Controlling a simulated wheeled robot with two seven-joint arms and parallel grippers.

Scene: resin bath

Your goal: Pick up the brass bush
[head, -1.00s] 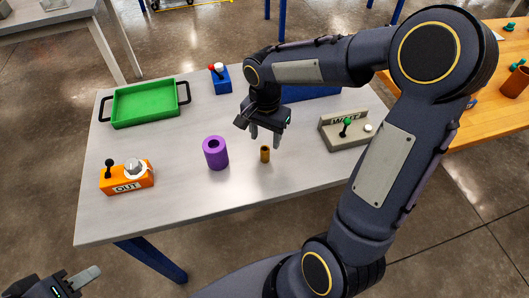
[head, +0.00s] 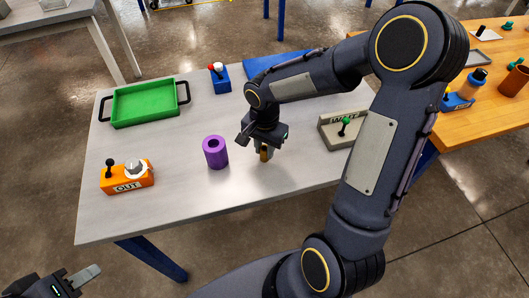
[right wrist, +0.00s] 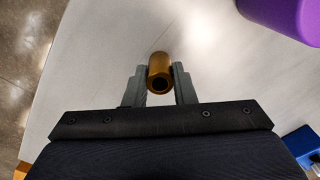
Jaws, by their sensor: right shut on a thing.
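The brass bush (head: 264,153) is a small upright hollow cylinder on the grey table, right of the purple cylinder. In the right wrist view the bush (right wrist: 160,74) sits between the fingertips, its bore showing. My right gripper (head: 264,150) has come down over the bush and is shut on it; its fingers (right wrist: 159,82) lie on either side of it. I cannot tell whether the bush still touches the table. My left gripper (head: 80,284) is at the lower left corner, off the table, only partly in view; its jaw opening is unclear.
A purple hollow cylinder (head: 215,152) stands close left of the bush. An orange OUT box (head: 127,179), a green tray (head: 146,106), a blue box with a joystick (head: 220,80) and a grey WAIT box (head: 341,133) stand around. The table's front is clear.

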